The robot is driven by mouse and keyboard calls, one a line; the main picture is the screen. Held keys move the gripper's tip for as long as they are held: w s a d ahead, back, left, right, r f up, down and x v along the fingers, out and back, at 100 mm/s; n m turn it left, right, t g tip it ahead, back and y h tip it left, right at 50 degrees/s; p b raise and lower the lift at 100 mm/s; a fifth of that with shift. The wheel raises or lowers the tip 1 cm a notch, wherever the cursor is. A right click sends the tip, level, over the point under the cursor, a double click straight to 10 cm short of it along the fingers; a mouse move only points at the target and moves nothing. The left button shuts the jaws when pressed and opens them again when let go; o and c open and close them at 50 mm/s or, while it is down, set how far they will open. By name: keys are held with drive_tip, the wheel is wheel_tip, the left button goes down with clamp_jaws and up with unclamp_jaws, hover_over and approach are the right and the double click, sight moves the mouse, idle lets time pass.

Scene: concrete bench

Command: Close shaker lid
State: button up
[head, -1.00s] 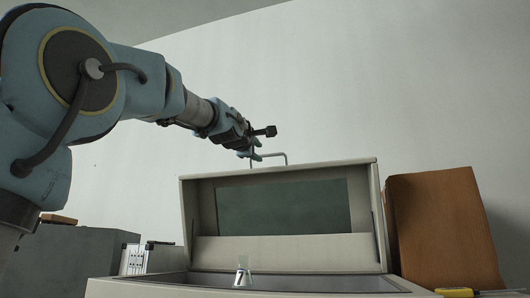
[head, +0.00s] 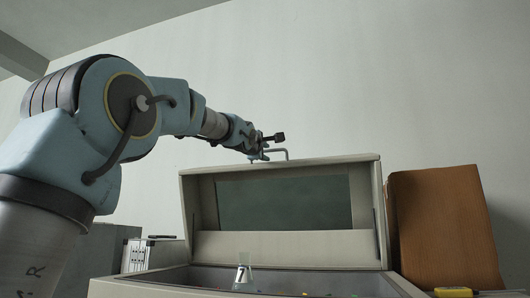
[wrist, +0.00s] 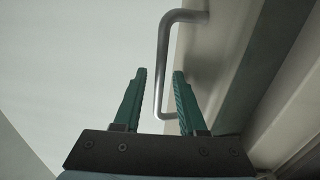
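The shaker is a beige box (head: 145,287) with its lid (head: 285,247) raised and standing open; the lid has a dark green window. A grey metal bar handle (head: 287,154) sits on the lid's top edge. It also shows in the wrist view (wrist: 163,65), running between the fingers. My gripper (head: 258,155) is at the handle's left end, by the lid's top edge. In the wrist view its two green fingers (wrist: 159,75) are apart, one on each side of the handle, with gaps visible. A flask marked 7 (head: 243,275) stands inside the box.
A brown board-like block (head: 440,230) stands close to the right of the shaker. A yellow item (head: 454,292) lies at the lower right. A silver case (head: 137,257) and a grey box (head: 106,250) stand at the left. The wall behind is bare.

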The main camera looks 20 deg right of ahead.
clamp_jaws()
idle(1.2)
